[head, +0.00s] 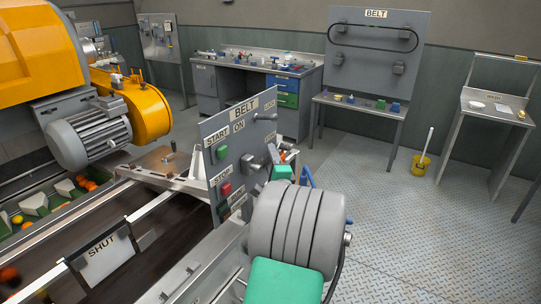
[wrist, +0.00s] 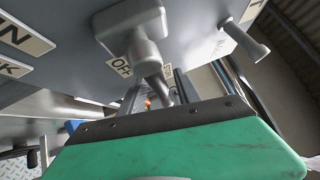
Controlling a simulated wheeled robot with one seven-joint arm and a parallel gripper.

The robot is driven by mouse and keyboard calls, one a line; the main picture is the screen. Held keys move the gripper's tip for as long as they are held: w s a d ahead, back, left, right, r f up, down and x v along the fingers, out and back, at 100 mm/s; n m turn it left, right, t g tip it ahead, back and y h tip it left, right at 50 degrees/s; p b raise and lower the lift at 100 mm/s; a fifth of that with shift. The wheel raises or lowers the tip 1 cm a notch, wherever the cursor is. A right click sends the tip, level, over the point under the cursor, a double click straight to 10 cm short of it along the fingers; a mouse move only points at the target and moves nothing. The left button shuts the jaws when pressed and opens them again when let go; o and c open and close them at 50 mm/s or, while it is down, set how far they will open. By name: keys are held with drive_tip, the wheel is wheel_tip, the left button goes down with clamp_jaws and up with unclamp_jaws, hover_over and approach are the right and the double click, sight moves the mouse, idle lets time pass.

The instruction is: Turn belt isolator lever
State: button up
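The belt isolator lever (head: 252,163) is a grey block with a handle on the right of the grey BELT control panel (head: 232,140), below the ON label. In the wrist view the grey lever (wrist: 136,28) is close up at the top, beside an OFF label, with a short arm pointing down. My gripper (head: 283,173) is just right of the panel, near the lever, mostly hidden behind my own grey wrist. A wide green part of it (wrist: 180,150) fills the lower wrist view. I cannot tell whether it touches the lever or how far its fingers are apart.
A second grey handle (wrist: 246,42) projects from the panel near the lever. The panel also carries a green START button (head: 222,153) and a red STOP button (head: 226,189). A conveyor with a SHUT sign (head: 103,254) lies left. Open floor (head: 400,220) is right.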

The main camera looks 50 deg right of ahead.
clamp_jaws()
idle(0.4)
drive_tip(key=shift+f, duration=0.1)
idle(0.9)
